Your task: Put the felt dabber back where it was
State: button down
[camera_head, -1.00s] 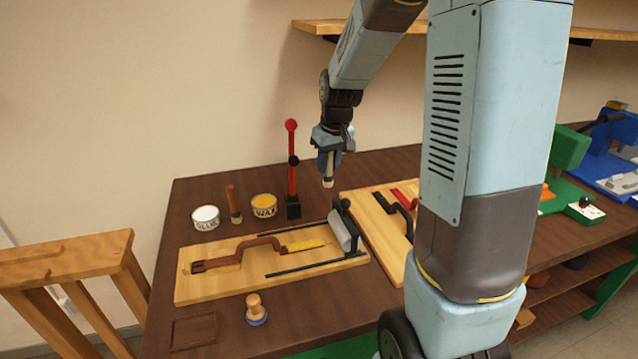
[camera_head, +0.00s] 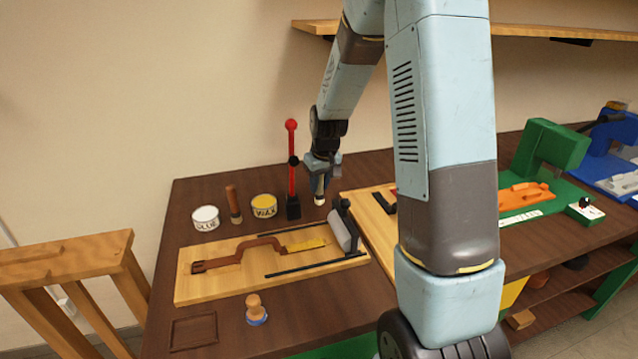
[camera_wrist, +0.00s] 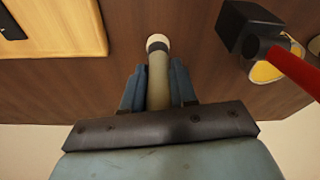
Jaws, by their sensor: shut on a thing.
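My gripper (camera_head: 320,180) points down at the back of the brown table (camera_head: 285,336), just right of the red lever. It is shut on the felt dabber (camera_head: 320,199), which hangs upright with its pale tip low over the table.
The red lever (camera_head: 292,165) on its black base stands close left of the dabber. Left of it are a wax tin (camera_head: 264,207), a wooden-handled brush (camera_head: 233,203) and a glue tin (camera_head: 206,218). A wooden board with a roller (camera_head: 343,230) lies in front.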

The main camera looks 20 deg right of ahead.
jog(key=c, duration=0.9)
grip_release()
jog(key=a+v, duration=0.1)
jog(key=v, duration=1)
jog(key=s+r+m+t, duration=0.1)
jog(key=s+r+t, duration=0.1)
jog(key=s+r, duration=1.05)
jog(key=shift+m+t+h, duration=0.3)
jog(key=shift+m+t, duration=0.3)
jog(key=shift+m, duration=0.2)
jog(key=shift+s+d+r, duration=0.1)
jog(key=shift+s+r, duration=0.1)
jog(key=shift+s, duration=2.55)
jog(key=shift+s+d+r, duration=0.1)
jog(key=shift+s+r, duration=0.05)
jog(key=shift+s, duration=2.55)
jog(key=shift+s+r, duration=0.2)
jog(key=shift+s, duration=2.55)
